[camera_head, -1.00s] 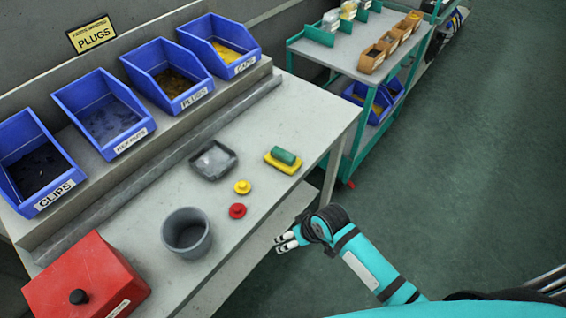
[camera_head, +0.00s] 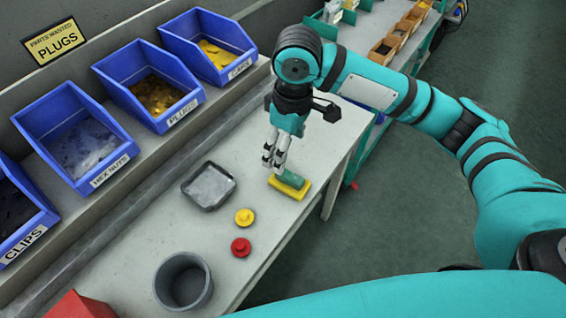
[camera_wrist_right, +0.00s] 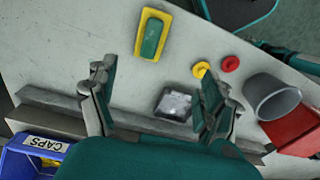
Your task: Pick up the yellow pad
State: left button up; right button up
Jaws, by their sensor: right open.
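The yellow pad (camera_head: 284,190) lies flat on the grey bench with a green block (camera_head: 291,179) on top of it. It also shows in the right wrist view (camera_wrist_right: 140,32), beyond the fingertips. My right gripper (camera_head: 273,164) points down over the bench at the pad's left end. Its fingers stand wide apart in the right wrist view (camera_wrist_right: 158,78), with nothing between them. I cannot tell its exact height above the pad. My left gripper is out of view.
A yellow knob (camera_head: 244,217), a red knob (camera_head: 241,248), a grey tray (camera_head: 209,187) and a grey cup (camera_head: 183,281) stand on the bench. Blue bins such as the caps bin (camera_head: 207,45) line the back. The bench's front edge is close to the pad.

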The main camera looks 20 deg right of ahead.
jog(key=d+r, duration=0.1)
send_over(290, 176)
jog(key=shift+h, duration=0.3)
jog(key=f, duration=0.5)
jog(key=shift+s+d+f, duration=0.2)
jog(key=shift+s+d, duration=0.05)
jog(key=shift+s, duration=0.1)
notch_tip(290, 176, down, 5)
jog(key=shift+w+r, duration=0.15)
jog(key=shift+r, duration=0.05)
jog(key=shift+f, duration=0.55)
jog(key=shift+a+f+p, duration=0.1)
jog(key=shift+f+p, duration=0.2)
jog(key=f, duration=0.3)
jog(key=shift+w+a+f, duration=0.2)
jog(key=shift+w+f, duration=0.05)
jog(key=shift+f, duration=0.6)
jog(key=c, duration=1.3)
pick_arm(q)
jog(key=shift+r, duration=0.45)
pick_arm(e)
jog(key=shift+r, duration=0.1)
